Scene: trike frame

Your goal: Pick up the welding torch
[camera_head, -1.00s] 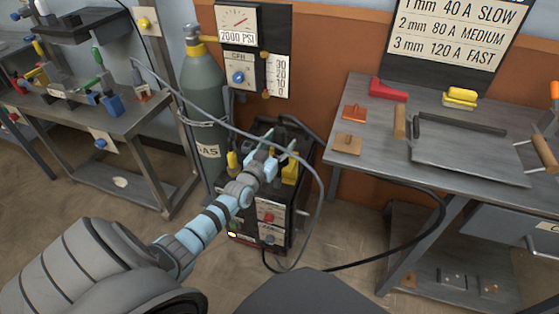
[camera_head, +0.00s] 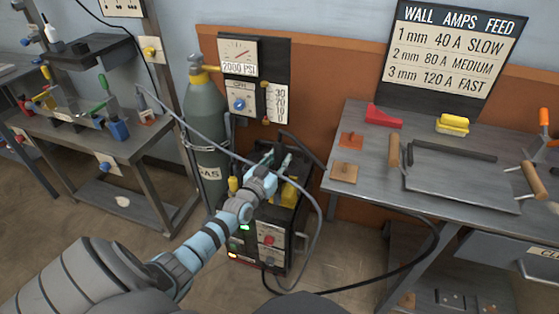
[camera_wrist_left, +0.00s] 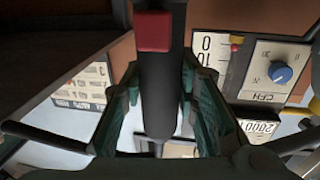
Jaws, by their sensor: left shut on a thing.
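The welding torch (camera_wrist_left: 157,85) shows in the left wrist view as a dark handle with a red button on it. It stands between the two teal fingers of my left gripper (camera_head: 277,163), which is shut on it. In the head view my left gripper is over the top of the dark welding machine (camera_head: 270,240). The torch is mostly hidden there by the gripper and the dark parts around it. My right gripper is not in view.
A grey gas cylinder (camera_head: 204,115) stands just left of the machine. A grey hose (camera_head: 318,190) loops past my left gripper. A workbench (camera_head: 370,150) with a tray stands at the right, and another bench (camera_head: 135,148) at the left. Bare floor lies in front.

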